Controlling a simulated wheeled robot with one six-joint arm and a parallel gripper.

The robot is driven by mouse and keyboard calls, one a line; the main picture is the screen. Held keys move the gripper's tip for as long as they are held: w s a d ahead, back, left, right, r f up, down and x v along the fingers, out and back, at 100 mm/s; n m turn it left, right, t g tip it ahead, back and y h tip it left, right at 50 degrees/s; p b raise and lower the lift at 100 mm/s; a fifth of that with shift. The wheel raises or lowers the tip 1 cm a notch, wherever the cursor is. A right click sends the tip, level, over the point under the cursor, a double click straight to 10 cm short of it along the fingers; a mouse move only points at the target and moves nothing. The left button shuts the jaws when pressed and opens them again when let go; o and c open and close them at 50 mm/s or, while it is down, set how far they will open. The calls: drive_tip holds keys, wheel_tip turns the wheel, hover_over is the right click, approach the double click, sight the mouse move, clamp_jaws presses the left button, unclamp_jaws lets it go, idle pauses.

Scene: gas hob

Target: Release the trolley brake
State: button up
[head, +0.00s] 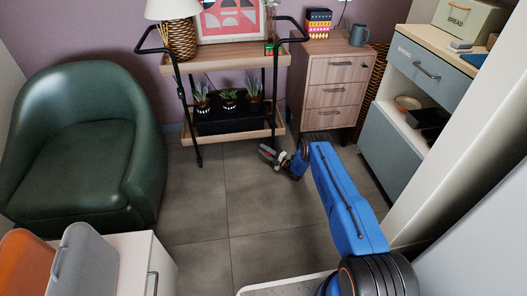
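The trolley (230,59) stands against the back wall, with a wooden top, a wooden lower shelf and a black tube frame with curved handles. Its front left leg reaches the floor at a small dark wheel (199,161). I cannot make out a brake lever for certain; a small dark fitting (182,93) shows on the left leg. My gripper (264,153) is low over the floor, in front of the trolley's right end and apart from it as far as I can see. It is too small to tell whether its fingers are open or shut.
The trolley carries a wicker lamp (180,40), a framed picture (230,20) and potted plants (229,100). A green armchair (80,140) stands left, a wooden drawer unit (328,92) right, and a grey-fronted cabinet (390,150) further right. The middle floor is clear.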

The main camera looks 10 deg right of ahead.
drive_tip(key=shift+v, duration=3.75)
